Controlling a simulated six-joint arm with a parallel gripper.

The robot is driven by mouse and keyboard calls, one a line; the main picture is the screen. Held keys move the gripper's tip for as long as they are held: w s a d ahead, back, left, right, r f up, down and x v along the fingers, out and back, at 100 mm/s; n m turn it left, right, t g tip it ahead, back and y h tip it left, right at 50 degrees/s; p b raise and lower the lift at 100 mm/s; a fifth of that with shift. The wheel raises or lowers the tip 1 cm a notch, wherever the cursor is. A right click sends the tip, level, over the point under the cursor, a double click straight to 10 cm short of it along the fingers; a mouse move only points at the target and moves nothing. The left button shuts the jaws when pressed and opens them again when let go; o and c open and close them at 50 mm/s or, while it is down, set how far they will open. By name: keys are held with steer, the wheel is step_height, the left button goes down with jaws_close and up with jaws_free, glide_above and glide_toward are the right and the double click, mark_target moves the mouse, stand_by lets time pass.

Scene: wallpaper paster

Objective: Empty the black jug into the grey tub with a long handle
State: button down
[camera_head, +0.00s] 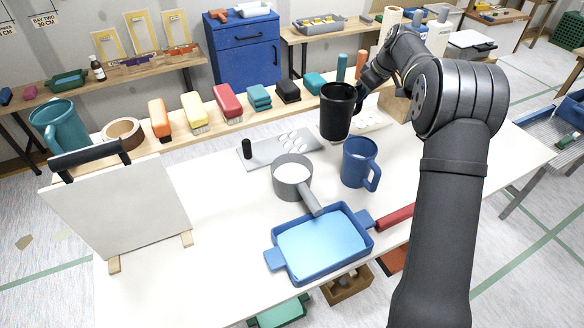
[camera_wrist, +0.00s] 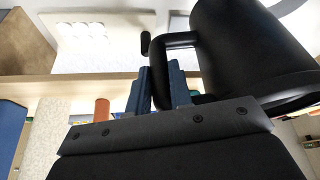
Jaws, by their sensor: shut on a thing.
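The black jug (camera_head: 338,112) is held up above the back middle of the white table, close to upright. My gripper (camera_head: 360,97) is at its right side, shut on its handle. In the wrist view the jug (camera_wrist: 250,50) fills the upper right, and the blue fingers of my gripper (camera_wrist: 160,90) are at the handle (camera_wrist: 180,40). The grey tub with a long handle (camera_head: 291,184) stands on the table below and left of the jug, its handle pointing to the lower right. White shows inside the tub. The jug's contents cannot be seen.
A blue jug (camera_head: 359,165) stands right of the tub, below the black jug. A blue tray (camera_head: 285,262) lies in front. A grey board with white discs (camera_head: 258,152) lies behind. A white panel (camera_head: 118,210) stands at left. Brushes and blocks line the table's back.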

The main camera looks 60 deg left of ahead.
steer(key=shift+r, duration=0.1)
stand_by(0.5)
steer(key=shift+r, duration=1.95)
